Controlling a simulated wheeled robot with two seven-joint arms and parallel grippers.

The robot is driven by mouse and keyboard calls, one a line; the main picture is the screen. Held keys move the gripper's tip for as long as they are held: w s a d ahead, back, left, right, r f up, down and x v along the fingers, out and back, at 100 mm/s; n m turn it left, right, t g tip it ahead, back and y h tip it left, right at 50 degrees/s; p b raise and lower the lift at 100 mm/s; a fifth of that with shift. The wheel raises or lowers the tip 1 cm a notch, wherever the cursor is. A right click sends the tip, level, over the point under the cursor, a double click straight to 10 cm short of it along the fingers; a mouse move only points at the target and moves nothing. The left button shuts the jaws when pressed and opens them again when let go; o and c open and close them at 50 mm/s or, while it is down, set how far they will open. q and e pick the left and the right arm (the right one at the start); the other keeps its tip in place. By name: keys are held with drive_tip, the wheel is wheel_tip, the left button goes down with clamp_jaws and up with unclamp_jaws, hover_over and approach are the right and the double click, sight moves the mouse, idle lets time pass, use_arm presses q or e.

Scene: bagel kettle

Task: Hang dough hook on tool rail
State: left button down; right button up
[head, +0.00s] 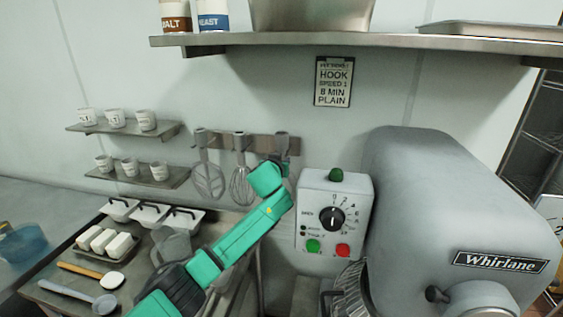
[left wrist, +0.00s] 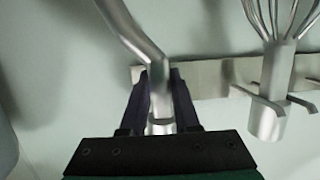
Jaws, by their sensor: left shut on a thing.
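My left gripper (left wrist: 160,76) is shut on the shank of the dough hook (left wrist: 138,38), a bent grey metal bar that leaves the top of the left wrist view. The tool rail (left wrist: 218,76) is a metal strip on the wall just behind the fingers; it also shows in the head view (head: 262,144). The held hook is at the rail's right end. Whether it rests on a rail peg is hidden by the gripper. In the head view my teal left arm reaches up to the rail and covers most of the hook. My right gripper is out of view.
A whisk (head: 240,184) and a flat beater (head: 208,178) hang on the rail left of the gripper. A control box (head: 318,226) and large grey mixer (head: 450,190) stand close on the right. A long shelf (head: 400,39) runs above.

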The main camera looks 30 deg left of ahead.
use_arm(q)
drive_tip(key=shift+w+f, duration=0.1)
drive_tip(key=shift+f, duration=0.2)
drive_tip(key=shift+f+b, duration=0.2)
drive_tip(key=shift+b, duration=0.1)
drive_tip(key=c, duration=0.6)
unclamp_jaws()
drive_tip(key=o, duration=0.4)
drive_tip(key=shift+f, duration=0.15)
drive_tip(key=shift+c, duration=0.2)
drive_tip(key=shift+p+v, duration=0.65)
drive_tip(key=shift+v, duration=0.8)
